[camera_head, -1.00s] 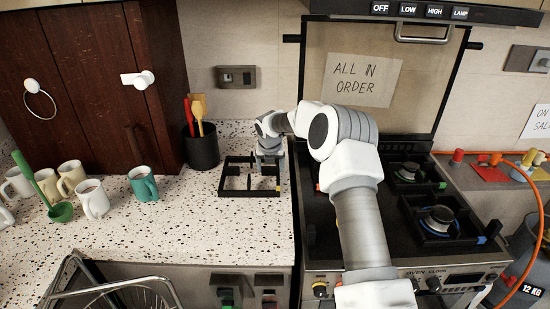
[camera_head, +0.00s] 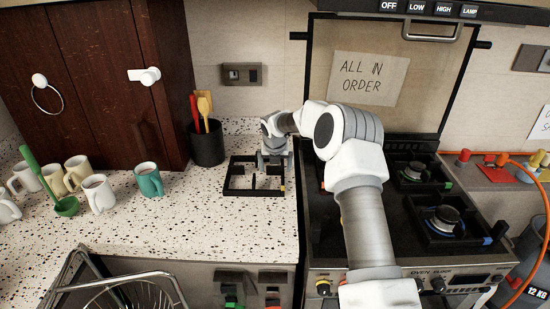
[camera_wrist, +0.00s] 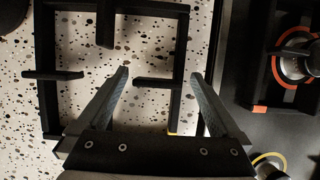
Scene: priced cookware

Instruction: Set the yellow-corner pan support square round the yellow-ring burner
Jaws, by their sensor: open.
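The yellow-corner pan support (camera_head: 238,191) is a black square frame with inward prongs. It lies flat on the speckled counter, near the stove. Its yellow corner mark shows at its near right in the head view and by my right finger in the wrist view. My gripper (camera_wrist: 160,78) is open over the support's right side, with the bar (camera_wrist: 181,60) between its fingers. I cannot tell if they touch it. The yellow-ring burner (camera_wrist: 268,164) shows partly at the bottom right of the wrist view, with no support seen round it. My arm hides it in the head view.
An orange-corner support (camera_wrist: 259,108) surrounds a burner at the stove's back left. Green-corner (camera_head: 447,186) and blue-corner (camera_head: 488,241) supports sit on the right side. A utensil pot (camera_head: 207,147) stands behind the yellow-corner support; a teal mug (camera_head: 149,181) and several pale mugs stand left.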

